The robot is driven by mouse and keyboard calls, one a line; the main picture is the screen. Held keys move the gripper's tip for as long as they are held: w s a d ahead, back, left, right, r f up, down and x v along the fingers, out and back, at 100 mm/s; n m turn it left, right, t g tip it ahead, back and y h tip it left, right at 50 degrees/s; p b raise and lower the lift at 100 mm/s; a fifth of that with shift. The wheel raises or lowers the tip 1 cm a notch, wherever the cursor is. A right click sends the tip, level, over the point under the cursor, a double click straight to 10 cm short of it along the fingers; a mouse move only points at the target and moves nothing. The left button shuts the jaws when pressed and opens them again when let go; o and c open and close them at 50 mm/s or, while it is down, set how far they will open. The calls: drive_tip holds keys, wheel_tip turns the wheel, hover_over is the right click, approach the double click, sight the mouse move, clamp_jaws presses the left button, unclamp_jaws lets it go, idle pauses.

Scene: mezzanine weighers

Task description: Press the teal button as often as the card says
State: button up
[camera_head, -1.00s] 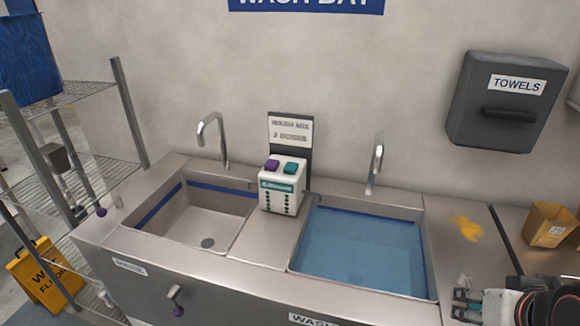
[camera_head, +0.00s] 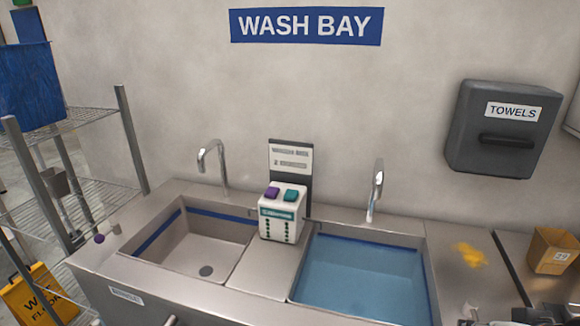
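A white dispenser box (camera_head: 281,218) stands on the ledge between the two sinks. On its top are a purple button (camera_head: 272,192) at left and a teal button (camera_head: 292,195) at right. A card (camera_head: 290,157) on a dark backing stands upright behind the box. It has two lines of print, too blurred to read surely. My gripper (camera_head: 470,314) shows only in part at the bottom right edge, well apart from the box. Its fingers are mostly cut off, so its opening cannot be told.
The left sink (camera_head: 190,255) looks empty; the right sink (camera_head: 362,275) holds blue water. Curved taps (camera_head: 218,160) and (camera_head: 376,185) rise behind them. A yellow spill (camera_head: 470,254) and a cardboard box (camera_head: 552,250) are at right. A towel dispenser (camera_head: 485,155) hangs on the wall.

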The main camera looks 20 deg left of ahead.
idle(0.3)
clamp_jaws()
idle(1.2)
